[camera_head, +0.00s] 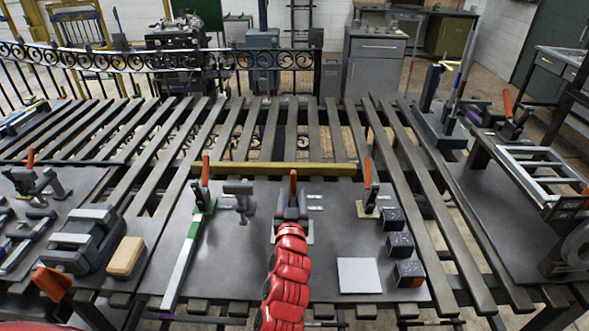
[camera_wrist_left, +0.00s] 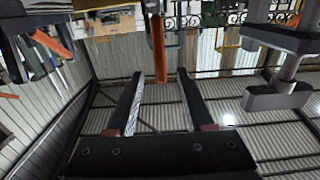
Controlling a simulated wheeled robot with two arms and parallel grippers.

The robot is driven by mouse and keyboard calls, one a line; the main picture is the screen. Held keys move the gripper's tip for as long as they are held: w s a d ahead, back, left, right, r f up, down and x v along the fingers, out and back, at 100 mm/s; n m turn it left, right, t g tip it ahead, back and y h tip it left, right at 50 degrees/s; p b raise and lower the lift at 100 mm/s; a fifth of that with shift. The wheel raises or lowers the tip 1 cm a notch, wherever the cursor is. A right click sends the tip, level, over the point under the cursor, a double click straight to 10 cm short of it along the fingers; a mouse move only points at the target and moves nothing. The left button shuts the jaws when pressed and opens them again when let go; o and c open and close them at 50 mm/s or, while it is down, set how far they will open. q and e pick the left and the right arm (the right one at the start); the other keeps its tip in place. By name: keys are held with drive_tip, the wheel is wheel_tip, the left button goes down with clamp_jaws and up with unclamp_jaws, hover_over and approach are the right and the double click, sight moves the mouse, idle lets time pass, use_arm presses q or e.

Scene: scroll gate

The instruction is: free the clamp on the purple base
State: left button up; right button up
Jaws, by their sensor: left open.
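The middle clamp has an upright orange handle (camera_head: 293,182) and stands on the grey plate (camera_head: 240,265), partly hidden behind my red left arm. I cannot make out a purple base under it. My left gripper (camera_head: 291,207) is at this clamp. In the left wrist view the open gripper (camera_wrist_left: 159,75) has its two dark fingers apart. An orange handle (camera_wrist_left: 159,55) shows between the fingertips in the picture, with a gap on each side. Another clamp, on a green base (camera_head: 197,222), stands to the left; one on a yellowish base (camera_head: 368,210) stands to the right.
A yellow bar (camera_head: 270,169) lies behind the clamps. Black cubes (camera_head: 400,245) and a white square (camera_head: 358,275) lie at the right. A brush-like block (camera_head: 127,257) and a grey vise (camera_head: 85,238) sit at the left.

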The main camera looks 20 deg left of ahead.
sight(294, 172)
use_arm(q)
drive_tip(key=p+x, duration=0.1)
drive_tip(key=x, duration=0.9)
drive_tip(key=shift+w, duration=0.2)
clamp_jaws()
idle(1.1)
